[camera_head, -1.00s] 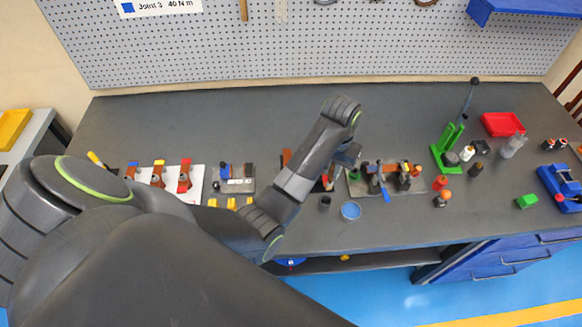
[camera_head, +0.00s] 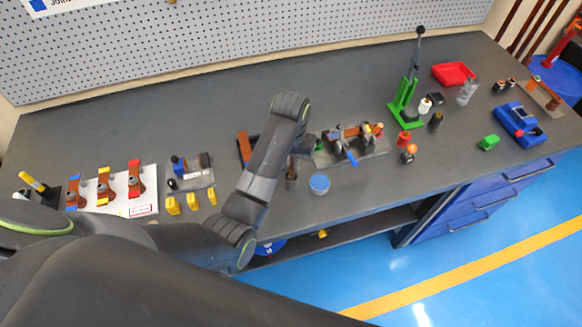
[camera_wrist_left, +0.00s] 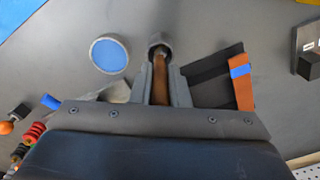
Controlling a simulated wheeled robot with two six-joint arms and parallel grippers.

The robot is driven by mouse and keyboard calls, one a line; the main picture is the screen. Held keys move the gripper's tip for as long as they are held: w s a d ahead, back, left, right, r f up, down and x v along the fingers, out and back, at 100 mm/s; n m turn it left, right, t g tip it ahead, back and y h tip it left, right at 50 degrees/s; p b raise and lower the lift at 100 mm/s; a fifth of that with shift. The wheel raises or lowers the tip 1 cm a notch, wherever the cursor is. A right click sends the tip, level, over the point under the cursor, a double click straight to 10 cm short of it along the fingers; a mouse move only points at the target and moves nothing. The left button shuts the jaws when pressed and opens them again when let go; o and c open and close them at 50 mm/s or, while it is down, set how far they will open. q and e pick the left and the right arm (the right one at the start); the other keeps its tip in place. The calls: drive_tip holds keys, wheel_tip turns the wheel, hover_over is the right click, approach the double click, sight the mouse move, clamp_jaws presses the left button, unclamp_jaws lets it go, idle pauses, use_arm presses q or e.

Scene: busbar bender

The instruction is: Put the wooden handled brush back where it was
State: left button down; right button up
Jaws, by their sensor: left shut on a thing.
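In the left wrist view the brush's brown wooden handle (camera_wrist_left: 160,80) lies between the two fingers of my left gripper (camera_wrist_left: 160,92), which is shut on it. The handle points at the open mouth of a small dark grey cup (camera_wrist_left: 160,42); I cannot tell whether it is inside or just above it. In the head view the cup (camera_head: 292,183) stands near the bench's front edge, just below my left gripper (camera_head: 301,148). The brush is mostly hidden there by my wrist. My right gripper is not in view.
A blue-topped round tin (camera_head: 320,183) stands close right of the cup. A copper bar with blue tape (camera_wrist_left: 241,80) lies by a black holder on the other side. A fixture with tools (camera_head: 350,145) is to the right. The bench front centre right is clear.

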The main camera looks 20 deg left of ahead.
use_arm(q)
drive_tip(key=shift+f, duration=0.55)
drive_tip(key=c, duration=1.4)
unclamp_jaws()
drive_tip(key=shift+f, duration=0.15)
